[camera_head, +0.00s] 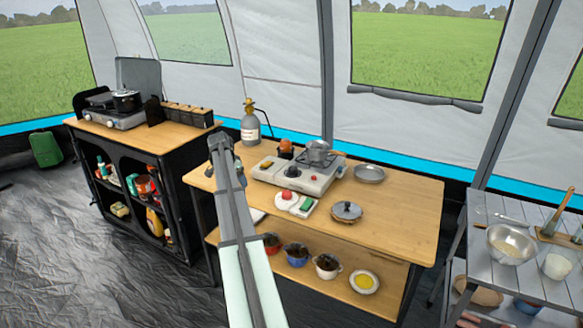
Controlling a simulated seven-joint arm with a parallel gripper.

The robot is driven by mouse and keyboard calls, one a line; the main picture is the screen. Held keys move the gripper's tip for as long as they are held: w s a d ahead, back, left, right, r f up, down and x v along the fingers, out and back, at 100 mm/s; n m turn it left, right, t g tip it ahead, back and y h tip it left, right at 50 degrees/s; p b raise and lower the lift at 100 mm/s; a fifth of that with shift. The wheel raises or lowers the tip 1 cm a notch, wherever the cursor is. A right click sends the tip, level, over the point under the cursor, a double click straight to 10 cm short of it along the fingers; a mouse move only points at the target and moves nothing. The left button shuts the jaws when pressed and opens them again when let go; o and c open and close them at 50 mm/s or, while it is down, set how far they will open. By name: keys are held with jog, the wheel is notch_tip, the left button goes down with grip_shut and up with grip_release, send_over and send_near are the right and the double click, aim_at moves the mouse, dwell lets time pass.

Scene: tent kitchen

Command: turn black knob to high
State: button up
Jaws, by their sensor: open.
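A white camp stove (262,176) sits on the wooden table in the middle. A black knob (292,171) is on its front side; its pointer and setting are too small to read. A small red-orange spot (314,177) shows to the right of the knob. A silver pot (318,151) stands on the stove's right part. My gripper (220,143) is at the far end of my arm, left of the stove and apart from the knob in the picture. It is open, with nothing visible in it; its fingers are small and hard to make out.
A grey gas bottle (250,129) stands behind the stove. A small board with red and green items (294,203), a lidded dish (346,211) and a metal plate (369,174) lie near the stove. The table's right part (410,210) is clear. Several bowls fill the lower shelf.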

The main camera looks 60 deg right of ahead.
jog(key=s+d+r+m, duration=0.2)
jog(key=s+d+r, duration=0.4)
jog(key=d+r, duration=0.2)
jog(key=m+g, duration=0.2)
jog(key=m, duration=0.1)
send_near(292, 168)
jog(key=x, duration=0.9)
jog(key=shift+d+r, duration=0.1)
jog(key=c, duration=1)
